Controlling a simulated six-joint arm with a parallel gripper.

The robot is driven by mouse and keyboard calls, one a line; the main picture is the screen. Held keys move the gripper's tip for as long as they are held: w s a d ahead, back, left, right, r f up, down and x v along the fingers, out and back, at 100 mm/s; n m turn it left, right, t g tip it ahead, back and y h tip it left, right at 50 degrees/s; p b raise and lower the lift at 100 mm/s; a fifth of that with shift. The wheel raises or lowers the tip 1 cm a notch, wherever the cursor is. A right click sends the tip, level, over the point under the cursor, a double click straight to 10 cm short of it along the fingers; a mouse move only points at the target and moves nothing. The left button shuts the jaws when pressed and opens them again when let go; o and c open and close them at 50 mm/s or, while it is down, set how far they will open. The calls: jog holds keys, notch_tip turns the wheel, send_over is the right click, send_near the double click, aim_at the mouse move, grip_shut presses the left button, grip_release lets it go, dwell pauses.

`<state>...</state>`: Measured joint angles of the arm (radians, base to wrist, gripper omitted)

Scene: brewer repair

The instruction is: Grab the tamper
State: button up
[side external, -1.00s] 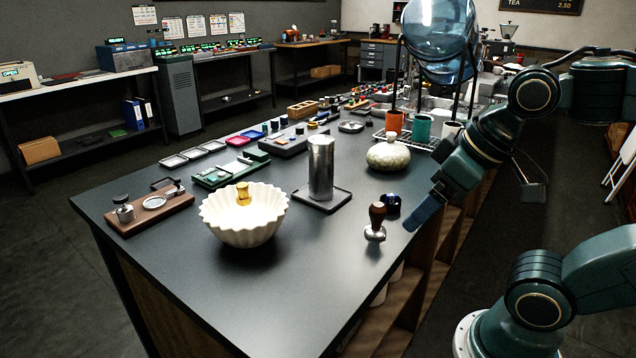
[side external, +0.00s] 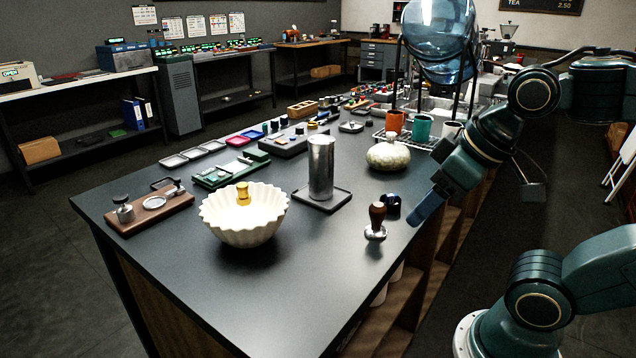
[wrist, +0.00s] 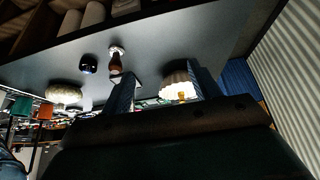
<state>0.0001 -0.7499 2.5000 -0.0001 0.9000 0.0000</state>
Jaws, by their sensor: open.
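The tamper (side external: 376,222) stands upright near the right edge of the dark table, with a brown wooden handle and a metal base. It also shows in the wrist view (wrist: 116,63), beside the left finger tip. My gripper (side external: 426,208) hangs to the right of the tamper at the table edge, apart from it in the side view. In the wrist view my gripper (wrist: 162,80) has its two blue fingers spread with nothing held between them. The tamper is outside the gap between them there.
A small dark-blue cylinder (side external: 391,205) stands close behind the tamper. A speckled round pot (side external: 388,155) stands farther back. A metal canister (side external: 321,168) on a dark tray and a cream fluted bowl (side external: 243,222) are to the left. The table's front is clear.

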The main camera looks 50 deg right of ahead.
jog(key=shift+w, duration=0.1)
jog(key=m+g, duration=0.6)
jog(key=m, duration=0.8)
send_near(378, 205)
jog(key=shift+f, duration=0.1)
notch_tip(378, 205, down, 8)
jog(key=shift+f, duration=0.25)
